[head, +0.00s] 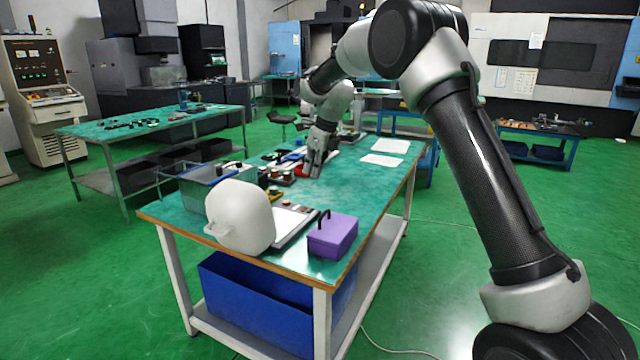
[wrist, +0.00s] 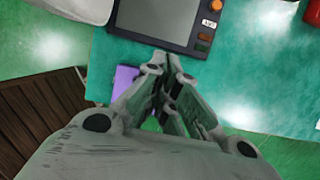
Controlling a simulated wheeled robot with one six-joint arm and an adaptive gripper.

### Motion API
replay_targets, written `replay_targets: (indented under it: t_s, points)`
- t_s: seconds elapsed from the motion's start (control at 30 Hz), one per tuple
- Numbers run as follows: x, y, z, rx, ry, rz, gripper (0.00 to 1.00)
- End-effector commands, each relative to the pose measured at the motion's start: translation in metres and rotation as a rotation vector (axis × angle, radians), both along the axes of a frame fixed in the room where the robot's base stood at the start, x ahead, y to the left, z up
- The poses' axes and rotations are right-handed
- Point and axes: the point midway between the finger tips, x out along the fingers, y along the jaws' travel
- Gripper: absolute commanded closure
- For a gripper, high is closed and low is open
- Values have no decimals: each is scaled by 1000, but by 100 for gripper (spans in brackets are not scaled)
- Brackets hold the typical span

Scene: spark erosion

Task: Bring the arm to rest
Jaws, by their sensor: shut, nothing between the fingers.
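My arm reaches from the right over the green-topped table (head: 375,185) in the head view. My gripper (head: 311,172) points down over the middle of the table, near several small dark and red parts. In the wrist view my gripper (wrist: 168,65) is shut, its fingertips together with nothing between them. The fingertips appear in front of the lower edge of a grey-screened device (wrist: 160,18). I cannot tell how high they are above the tabletop.
A purple box (head: 333,236) and a white rounded container (head: 240,215) stand at the table's near end. A grey bin (head: 200,185) is at its left. White papers (head: 390,146) lie at the far right. A blue crate (head: 250,300) sits below. Green floor is clear between the tables.

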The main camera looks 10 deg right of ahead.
Motion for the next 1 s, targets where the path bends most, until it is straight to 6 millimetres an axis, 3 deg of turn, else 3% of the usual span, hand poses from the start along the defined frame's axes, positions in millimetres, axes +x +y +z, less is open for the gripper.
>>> replay_targets:
  t_s: [0.17,0.27,0.37,0.47,0.57,0.67,0.8,1.0]
  points:
    - [5,7,13,-2,-3,14,100]
    - [5,8,15,-22,-26,110,100]
    - [4,6,12,-74,-78,334,100]
    - [-20,-5,-20,-152,-78,664,100]
    - [-61,-25,-27,-215,-90,1027,100]
    - [-112,-59,-11,-264,-122,1375,100]
    - [-197,-113,24,-323,-183,1802,100]
    - [-313,-175,55,-404,-251,2166,100]
